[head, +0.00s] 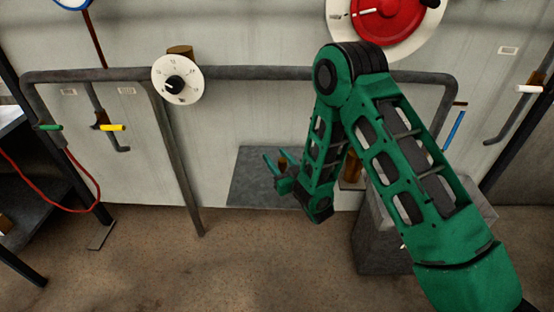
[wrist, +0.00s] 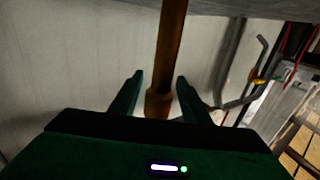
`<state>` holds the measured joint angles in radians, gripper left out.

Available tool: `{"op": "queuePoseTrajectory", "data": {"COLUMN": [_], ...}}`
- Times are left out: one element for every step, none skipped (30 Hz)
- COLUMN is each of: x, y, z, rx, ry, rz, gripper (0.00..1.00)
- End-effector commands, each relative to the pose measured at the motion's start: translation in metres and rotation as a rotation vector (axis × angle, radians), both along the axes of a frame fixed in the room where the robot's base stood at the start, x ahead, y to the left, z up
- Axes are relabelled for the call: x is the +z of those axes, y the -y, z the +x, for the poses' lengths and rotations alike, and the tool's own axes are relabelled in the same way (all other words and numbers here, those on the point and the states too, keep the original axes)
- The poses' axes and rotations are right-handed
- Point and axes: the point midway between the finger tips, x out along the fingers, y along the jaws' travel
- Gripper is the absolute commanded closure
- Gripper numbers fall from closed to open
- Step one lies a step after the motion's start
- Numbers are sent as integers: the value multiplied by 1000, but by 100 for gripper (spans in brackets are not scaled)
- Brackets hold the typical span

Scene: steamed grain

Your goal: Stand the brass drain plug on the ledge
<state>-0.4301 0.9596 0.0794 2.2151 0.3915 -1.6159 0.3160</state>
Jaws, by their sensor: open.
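In the wrist view a long brown shaft with a wider end (wrist: 158,103) runs between my fingers, with a gap on both sides. My gripper (head: 274,164) is open around or just behind it; contact is not visible. In the wrist view my gripper (wrist: 158,82) has both fingers spread. A dark grey flat surface (head: 248,185), possibly the ledge, lies behind and below the gripper. My arm hides its right part.
A grey pipe rail (head: 240,73) spans the wall, with a white dial (head: 175,79) and a red wheel (head: 386,14). A grey block (head: 375,250) stands behind my arm. A red hose (head: 45,203) hangs at left.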

Motion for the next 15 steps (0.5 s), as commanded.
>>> {"op": "queuePoseTrajectory", "data": {"x": [1,1,2,1,1,1,1,1,1,1,1,1,1,0,0], "y": [1,1,2,3,5,7,9,12,15,17,20,25,27,30,34], "z": [0,0,-1,-3,-5,-9,-13,-17,-24,-29,-35,-42,-48,-53,-61], "rx": [0,-1,-1,-2,-2,-1,-2,-3,-3,-2,-2,-3,-3,-2,-2], "ry": [0,0,0,-1,-2,-2,-3,-4,-3,-4,-4,-4,-4,-5,-4], "rz": [0,0,0,0,0,1,2,0,1,0,0,0,-1,-1,-1], "gripper": [57,57,57,57,57,57,57,57,57,57,57,57,57,57,57]}}
